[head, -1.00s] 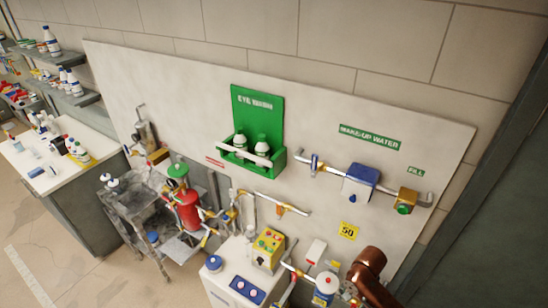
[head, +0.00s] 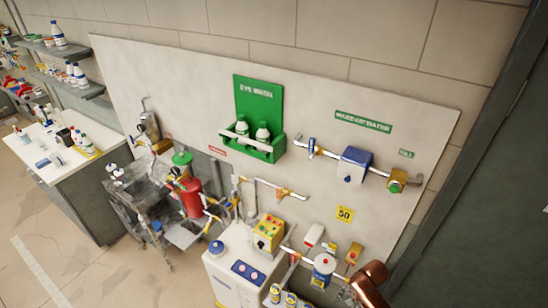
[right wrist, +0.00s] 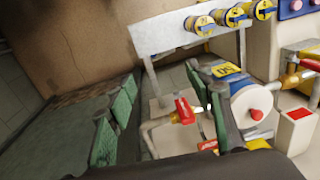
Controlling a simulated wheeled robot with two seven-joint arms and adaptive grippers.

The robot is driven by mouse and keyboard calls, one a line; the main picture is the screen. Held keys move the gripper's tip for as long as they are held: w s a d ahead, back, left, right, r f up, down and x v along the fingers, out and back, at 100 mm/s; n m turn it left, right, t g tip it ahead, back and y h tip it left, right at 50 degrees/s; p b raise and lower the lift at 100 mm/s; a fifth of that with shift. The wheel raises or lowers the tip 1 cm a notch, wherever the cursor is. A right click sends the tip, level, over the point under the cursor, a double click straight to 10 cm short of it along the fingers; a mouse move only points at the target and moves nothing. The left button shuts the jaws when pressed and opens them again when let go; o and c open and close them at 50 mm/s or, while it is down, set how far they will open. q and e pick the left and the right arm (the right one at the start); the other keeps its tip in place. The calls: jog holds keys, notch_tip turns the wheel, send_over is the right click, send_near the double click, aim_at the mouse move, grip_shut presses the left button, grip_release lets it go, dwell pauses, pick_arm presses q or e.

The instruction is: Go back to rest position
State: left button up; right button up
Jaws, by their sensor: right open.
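My right gripper (right wrist: 163,115) shows in the right wrist view with its green-padded fingers spread apart and nothing held between them. A red valve handle (right wrist: 184,110) on a pipe appears in the gap, beyond the fingers; I cannot tell how far. In the head view, only a copper-brown link of my right arm shows at the bottom right, and the gripper itself is out of that picture. My left gripper is in neither view.
A white cabinet (head: 228,279) carries a yellow button box (head: 268,232). A blue-and-white canister (head: 323,266) stands close to my right arm. The wall panel holds a green eye wash station (head: 258,110) and a blue box (head: 355,165) on a pipe. Open floor (head: 30,240) lies at left.

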jog(key=s+d+f+n, duration=0.1)
jog(key=s+d+f, duration=0.25)
jog(key=f, duration=0.55)
jog(key=s+d+f+t, duration=0.1)
jog(key=s+d+f, duration=0.1)
jog(key=s+f, duration=0.5)
jog(key=s+d+f+n, duration=0.1)
jog(key=s+d+f, duration=0.1)
jog(key=f, duration=0.8)
jog(key=s+a+f+n, duration=0.15)
jog(key=s+f, duration=0.35)
jog(key=s, duration=0.5)
jog(key=s+f+n+h, duration=0.15)
jog(key=s+f, duration=0.25)
jog(key=s, duration=0.5)
jog(key=s+a+f+n, duration=0.1)
jog(key=s+f+n, duration=0.3)
jog(key=s, duration=0.6)
pick_arm(q)
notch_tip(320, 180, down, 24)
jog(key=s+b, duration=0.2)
jog(key=b, duration=2.2)
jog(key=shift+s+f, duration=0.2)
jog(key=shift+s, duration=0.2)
pick_arm(e)
notch_tip(320, 180, down, 26)
jog(key=s+m, duration=0.1)
jog(key=s, duration=0.1)
jog(key=shift+a+r+g, duration=0.2)
jog(key=shift+g, duration=0.1)
